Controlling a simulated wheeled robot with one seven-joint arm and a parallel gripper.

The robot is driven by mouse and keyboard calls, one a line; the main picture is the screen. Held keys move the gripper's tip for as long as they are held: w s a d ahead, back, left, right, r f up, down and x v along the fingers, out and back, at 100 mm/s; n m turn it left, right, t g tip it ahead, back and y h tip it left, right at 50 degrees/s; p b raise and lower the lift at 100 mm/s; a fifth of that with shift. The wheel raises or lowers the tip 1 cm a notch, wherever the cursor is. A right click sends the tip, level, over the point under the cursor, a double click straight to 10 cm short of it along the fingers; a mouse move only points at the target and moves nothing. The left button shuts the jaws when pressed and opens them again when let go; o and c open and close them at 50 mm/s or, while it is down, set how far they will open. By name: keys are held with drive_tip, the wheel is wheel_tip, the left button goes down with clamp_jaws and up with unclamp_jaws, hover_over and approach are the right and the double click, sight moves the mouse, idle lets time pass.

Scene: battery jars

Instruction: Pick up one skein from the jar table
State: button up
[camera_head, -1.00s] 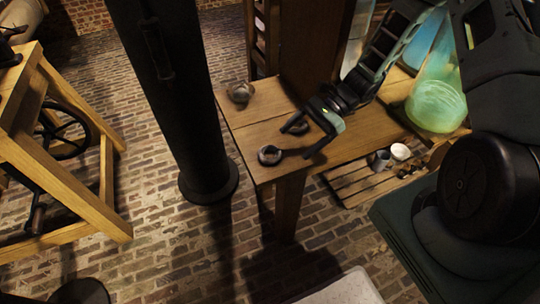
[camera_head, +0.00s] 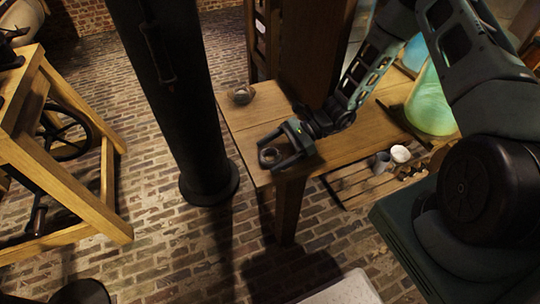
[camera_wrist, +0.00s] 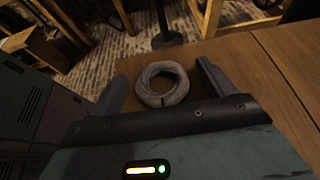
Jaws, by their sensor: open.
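A small grey ring-shaped skein (camera_head: 270,156) lies near the front left corner of the wooden jar table (camera_head: 256,113). It also shows in the wrist view (camera_wrist: 162,84), lying flat between my two fingers. My gripper (camera_head: 276,158) is open, low over the table, with one finger on each side of the skein. Whether the fingers touch it cannot be told. A second skein-like bundle (camera_head: 241,94) sits on the table's far left corner, apart from my gripper.
A dark round column (camera_head: 185,110) stands on the brick floor just left of the table. A green glass jar (camera_head: 431,105) stands at the right. A low slatted platform with cups (camera_head: 382,160) lies right of the table. A wooden frame with a wheel (camera_head: 60,130) stands far left.

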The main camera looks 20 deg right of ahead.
drive_tip(key=c, duration=1)
drive_tip(key=shift+c, duration=0.2)
drive_tip(key=shift+r, duration=0.1)
